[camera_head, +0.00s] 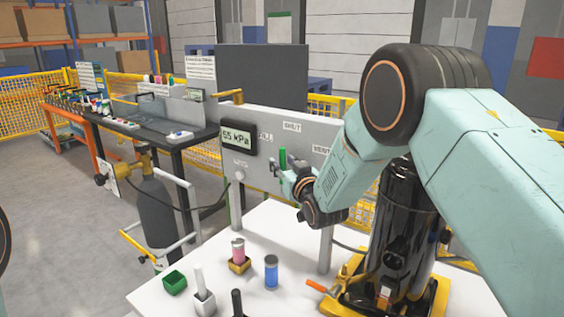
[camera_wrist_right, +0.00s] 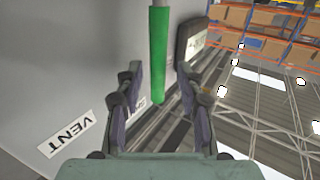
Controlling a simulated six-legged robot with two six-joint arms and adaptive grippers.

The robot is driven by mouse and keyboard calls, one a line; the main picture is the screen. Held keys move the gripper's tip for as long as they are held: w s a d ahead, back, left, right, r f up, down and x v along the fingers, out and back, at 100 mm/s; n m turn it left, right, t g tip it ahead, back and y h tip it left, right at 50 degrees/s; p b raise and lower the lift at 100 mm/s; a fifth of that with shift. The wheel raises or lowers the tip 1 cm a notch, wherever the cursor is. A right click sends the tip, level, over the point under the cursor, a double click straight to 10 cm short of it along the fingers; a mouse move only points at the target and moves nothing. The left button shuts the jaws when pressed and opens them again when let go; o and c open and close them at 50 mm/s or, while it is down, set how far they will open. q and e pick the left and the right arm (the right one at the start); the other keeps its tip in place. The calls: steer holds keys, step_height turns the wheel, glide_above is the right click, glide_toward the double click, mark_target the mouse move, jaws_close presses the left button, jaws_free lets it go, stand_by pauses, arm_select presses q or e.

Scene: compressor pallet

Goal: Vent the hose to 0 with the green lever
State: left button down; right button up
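The green lever (camera_head: 283,158) stands upright on the grey panel (camera_head: 315,128), below the SHUT label (camera_head: 292,127). The VENT label (camera_head: 321,150) is to its right, and a partly covered FILL label (camera_head: 265,136) is to its left. The gauge (camera_head: 236,138) appears to read 55 kPa. My right gripper (camera_head: 284,177) is at the lever's lower part in the head view. In the right wrist view, the green lever (camera_wrist_right: 159,55) lies between the two spread fingers of my right gripper (camera_wrist_right: 158,82), with gaps on both sides. My left gripper is out of view.
A white table (camera_head: 215,262) below holds a green box (camera_head: 174,282), a pink cylinder (camera_head: 238,250) and a blue cylinder (camera_head: 271,271). A black compressor tank (camera_head: 393,225) stands behind my right arm. A dark gas cylinder (camera_head: 157,212) stands left of the panel.

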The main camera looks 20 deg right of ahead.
steer(key=shift+w+d+f, duration=0.2)
steer(key=shift+w, duration=0.55)
steer(key=shift+w+a, duration=0.15)
steer(key=shift+w, duration=0.15)
steer(key=shift+s+a+r, duration=0.1)
steer(key=shift+s, duration=0.05)
steer(key=shift+c, duration=0.5)
steer(key=shift+d, duration=0.2)
steer(key=c, duration=0.3)
steer(key=shift+a, duration=0.1)
jaws_close()
